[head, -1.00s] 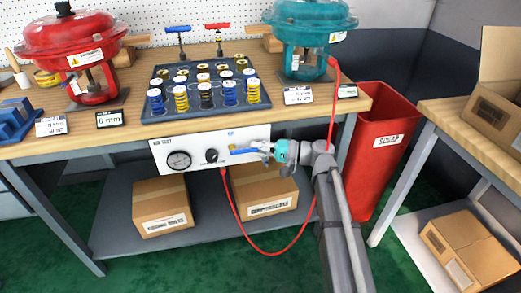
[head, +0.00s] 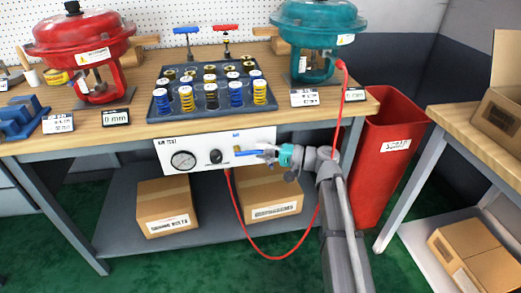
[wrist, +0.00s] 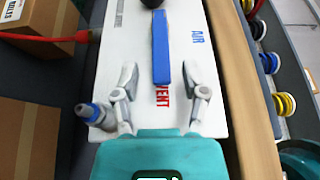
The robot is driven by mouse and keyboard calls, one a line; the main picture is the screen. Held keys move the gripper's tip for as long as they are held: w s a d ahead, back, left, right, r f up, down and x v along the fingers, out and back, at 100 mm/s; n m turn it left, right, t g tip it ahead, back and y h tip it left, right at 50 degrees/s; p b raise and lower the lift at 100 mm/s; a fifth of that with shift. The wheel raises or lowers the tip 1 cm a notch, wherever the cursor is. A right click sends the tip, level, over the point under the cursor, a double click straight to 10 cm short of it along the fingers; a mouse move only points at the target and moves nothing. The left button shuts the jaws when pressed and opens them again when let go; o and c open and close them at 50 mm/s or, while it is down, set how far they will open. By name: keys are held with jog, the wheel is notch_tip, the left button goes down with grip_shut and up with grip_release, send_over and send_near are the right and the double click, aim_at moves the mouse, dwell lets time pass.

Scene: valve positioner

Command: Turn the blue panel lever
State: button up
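The blue lever (head: 250,153) is on the white air test panel (head: 200,148) under the bench front. In the head view it points right, toward my gripper. In the wrist view the lever (wrist: 160,45) runs lengthwise over the panel, with its near end by the red VENT lettering. My gripper (head: 268,154) is at the lever's free end. In the wrist view my gripper (wrist: 160,77) is open, with one finger on each side of the lever's end and gaps showing on both sides. Whether the lever lies deep between the pads is unclear.
A gauge (head: 183,160) and a black knob (head: 216,157) sit left of the lever. A red hose (head: 262,256) loops below the panel. The bench edge (wrist: 250,100) runs close beside the panel. Cardboard boxes (head: 168,205) stand on the shelf below.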

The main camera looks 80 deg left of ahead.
dwell(0.3)
jog(key=v, duration=1.2)
